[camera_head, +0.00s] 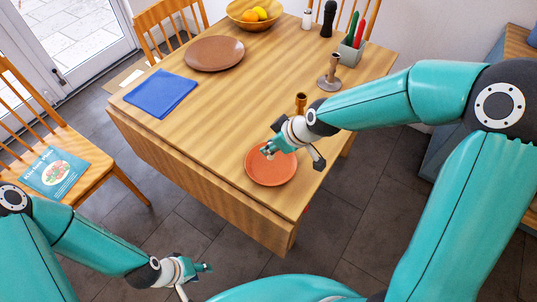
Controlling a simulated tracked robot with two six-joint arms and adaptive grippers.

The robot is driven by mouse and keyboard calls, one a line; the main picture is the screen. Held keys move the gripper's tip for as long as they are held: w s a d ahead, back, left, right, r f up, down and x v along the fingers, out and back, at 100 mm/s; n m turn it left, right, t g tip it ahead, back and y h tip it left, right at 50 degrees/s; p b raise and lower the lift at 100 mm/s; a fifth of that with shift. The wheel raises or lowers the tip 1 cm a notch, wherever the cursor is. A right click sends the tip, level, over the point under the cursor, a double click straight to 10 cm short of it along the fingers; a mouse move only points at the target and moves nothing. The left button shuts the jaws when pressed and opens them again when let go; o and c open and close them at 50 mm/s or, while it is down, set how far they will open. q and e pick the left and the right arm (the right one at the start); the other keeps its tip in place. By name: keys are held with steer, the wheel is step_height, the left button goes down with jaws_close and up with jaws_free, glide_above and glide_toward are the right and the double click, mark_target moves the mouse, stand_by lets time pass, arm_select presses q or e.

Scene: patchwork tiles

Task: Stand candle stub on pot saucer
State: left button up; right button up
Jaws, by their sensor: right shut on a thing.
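The terracotta pot saucer (272,177) lies flat near the front right corner of the wooden table. My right gripper (268,151) reaches in from the right and is over the saucer's upper left part. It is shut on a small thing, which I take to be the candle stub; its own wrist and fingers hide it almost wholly. I cannot tell whether the stub touches the saucer. My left gripper (200,276) is low at the bottom of the view, apart from the table, with its fingers spread and nothing seen between them.
A small brown turned piece (301,104) stands just behind my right wrist, and a grey candlestick (328,83) stands further back. A blue cloth (160,93), brown plate (214,53), fruit bowl (240,20) and utensil pot (351,54) are further off. The table's middle is clear.

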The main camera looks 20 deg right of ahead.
mark_target(272, 155)
steer(key=shift+f+b, duration=0.65)
steer(key=shift+f, duration=1.4)
steer(key=shift+f, duration=0.15)
steer(key=o, duration=0.8)
steer(key=shift+d+r, duration=0.1)
steer(key=shift+r, duration=0.2)
steer(key=v, duration=1.2)
steer(key=shift+f, duration=0.1)
